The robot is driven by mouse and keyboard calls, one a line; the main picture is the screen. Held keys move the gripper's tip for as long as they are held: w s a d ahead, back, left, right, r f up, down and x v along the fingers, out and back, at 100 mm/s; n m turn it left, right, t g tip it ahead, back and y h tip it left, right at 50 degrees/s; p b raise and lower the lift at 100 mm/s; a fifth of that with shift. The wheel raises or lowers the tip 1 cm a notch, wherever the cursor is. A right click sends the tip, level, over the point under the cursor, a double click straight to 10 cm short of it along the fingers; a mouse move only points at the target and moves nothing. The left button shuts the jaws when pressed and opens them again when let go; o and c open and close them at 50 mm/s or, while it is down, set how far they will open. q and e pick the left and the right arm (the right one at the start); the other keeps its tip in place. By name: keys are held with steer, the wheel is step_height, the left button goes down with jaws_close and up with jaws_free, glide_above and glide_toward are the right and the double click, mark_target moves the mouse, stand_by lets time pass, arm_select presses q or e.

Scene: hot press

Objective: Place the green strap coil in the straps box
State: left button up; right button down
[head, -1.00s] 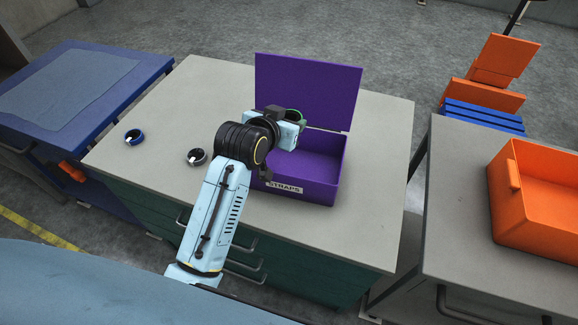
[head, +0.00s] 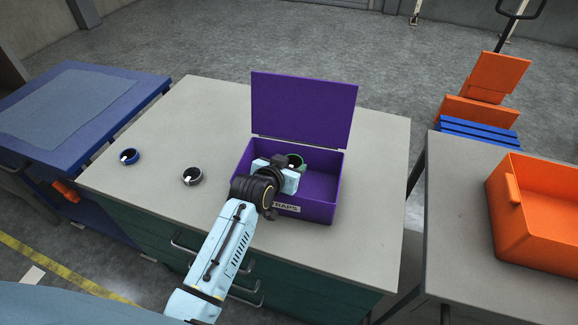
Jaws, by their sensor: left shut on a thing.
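The green strap coil (head: 295,160) shows at the tip of my left gripper (head: 291,170), which is shut on it. The gripper and coil are over the inside of the open purple straps box (head: 324,190). My gripper and wrist hide part of the coil, the box's left interior and part of its label. I cannot tell whether the coil touches the box floor. The box's lid stands up at the back. My right gripper is not in view.
A blue strap coil (head: 130,156) and a black strap coil (head: 192,176) lie on the grey worktop (head: 200,120), left of the box. An orange bin (head: 545,215) stands on another table at the right. The worktop right of the box is clear.

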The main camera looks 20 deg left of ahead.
arm_select(q)
steer(key=shift+f, duration=0.5)
steer(key=o, duration=1)
steer(key=shift+f, duration=0.1)
steer(key=shift+c, duration=0.2)
steer(key=shift+r, duration=0.45)
steer(key=p+v, duration=0.2)
steer(key=v, duration=1)
steer(key=shift+r, duration=0.2)
steer(key=shift+a, duration=0.1)
